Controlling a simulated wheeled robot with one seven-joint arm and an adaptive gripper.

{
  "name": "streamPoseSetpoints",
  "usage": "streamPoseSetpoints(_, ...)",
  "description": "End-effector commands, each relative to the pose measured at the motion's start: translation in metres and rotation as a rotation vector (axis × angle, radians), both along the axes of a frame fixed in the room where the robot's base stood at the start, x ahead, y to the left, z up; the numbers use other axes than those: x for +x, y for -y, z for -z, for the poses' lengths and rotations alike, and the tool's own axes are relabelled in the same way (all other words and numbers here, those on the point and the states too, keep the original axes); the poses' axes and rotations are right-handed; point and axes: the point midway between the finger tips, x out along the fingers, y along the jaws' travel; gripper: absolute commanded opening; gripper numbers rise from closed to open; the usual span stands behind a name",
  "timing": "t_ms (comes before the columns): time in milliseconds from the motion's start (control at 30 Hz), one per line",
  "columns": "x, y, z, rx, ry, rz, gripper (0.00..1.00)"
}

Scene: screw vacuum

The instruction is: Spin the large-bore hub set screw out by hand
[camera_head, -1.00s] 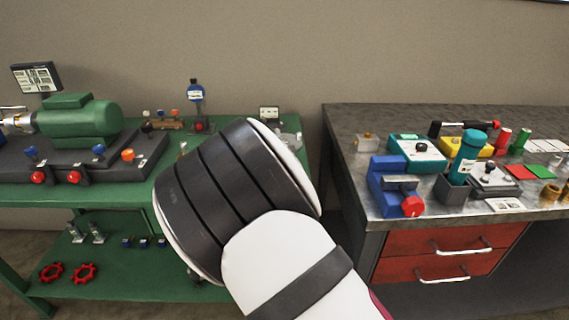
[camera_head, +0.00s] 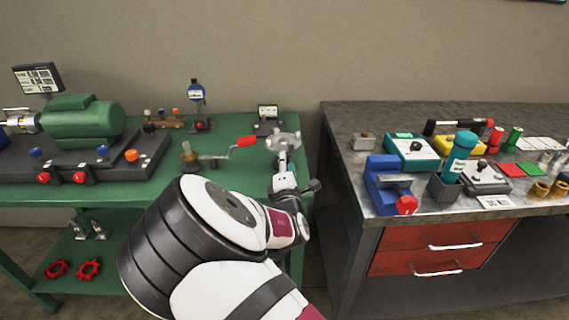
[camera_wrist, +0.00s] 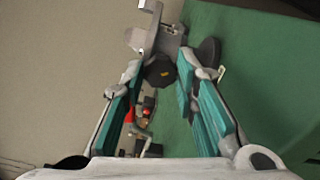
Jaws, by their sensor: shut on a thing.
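In the wrist view, my gripper (camera_wrist: 163,84) has its two teal-lined fingers closed on the sides of a dark faceted knob (camera_wrist: 159,73), which I take to be the set screw's head. The knob stands in front of a grey metal piece (camera_wrist: 170,42), likely the hub. In the head view, a grey lobed hub (camera_head: 284,142) stands at the right end of the green bench. My wrist reaches up to it from the front. The fingertips and the knob are too small or hidden to make out there.
A small display stand (camera_head: 268,118) is behind. A gap separates the bench from the grey worktop (camera_head: 350,112) with its tools on the right.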

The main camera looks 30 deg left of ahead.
Motion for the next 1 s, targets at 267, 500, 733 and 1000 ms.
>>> streamPoseSetpoints(267, 0.0, 0.0002, 0.0005, -0.054, 0.032, 0.0, 0.0)
streamPoseSetpoints(500, 0.0001, 0.0002, 0.0005, -0.06, 0.036, 0.0, 0.0)
streamPoseSetpoints(733, 0.0001, 0.0003, 0.0005, -0.06, 0.036, 0.0, 0.33)
streamPoseSetpoints(1000, 0.0, 0.0002, 0.0003, -0.059, 0.035, 0.0, 0.47)
